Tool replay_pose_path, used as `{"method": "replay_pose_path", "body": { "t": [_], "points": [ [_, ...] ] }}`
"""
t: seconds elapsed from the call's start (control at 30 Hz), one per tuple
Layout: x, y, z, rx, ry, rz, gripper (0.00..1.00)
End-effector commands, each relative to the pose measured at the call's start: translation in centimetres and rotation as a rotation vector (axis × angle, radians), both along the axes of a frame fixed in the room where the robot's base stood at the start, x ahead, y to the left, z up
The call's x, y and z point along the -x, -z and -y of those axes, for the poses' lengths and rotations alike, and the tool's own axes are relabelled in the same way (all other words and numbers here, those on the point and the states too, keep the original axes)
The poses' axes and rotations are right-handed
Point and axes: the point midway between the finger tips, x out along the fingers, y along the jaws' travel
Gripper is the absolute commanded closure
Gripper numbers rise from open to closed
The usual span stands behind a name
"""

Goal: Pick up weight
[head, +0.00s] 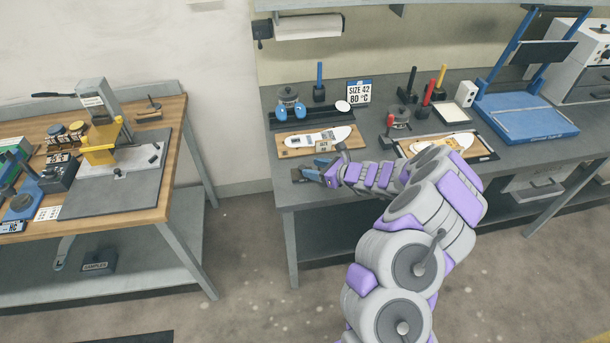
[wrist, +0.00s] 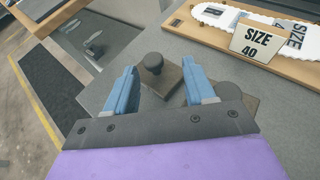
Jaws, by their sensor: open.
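In the head view the weight (head: 299,175) is small at the bench's front left corner, partly hidden by my gripper (head: 318,171). A grey round piece (wrist: 228,95) shows just right of the right finger, partly hidden.
A wooden board (head: 290,152) with a white insole and a "SIZE 40" sign (wrist: 256,40) lies just behind. A black tray (head: 490,157) with another insole is to the right. The bench's front edge is close. A separate wooden-topped table (head: 176,112) stands left, across a floor gap.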

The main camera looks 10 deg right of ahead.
Motion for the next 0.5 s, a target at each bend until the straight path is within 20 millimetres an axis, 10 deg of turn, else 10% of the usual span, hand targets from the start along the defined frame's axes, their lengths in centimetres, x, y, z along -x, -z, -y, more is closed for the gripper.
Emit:
{"method": "replay_pose_path", "body": {
  "t": [0.5],
  "points": [
    [-3.1,1.8,-2.8,-0.004,-0.001,0.002,0.46]
  ]
}}
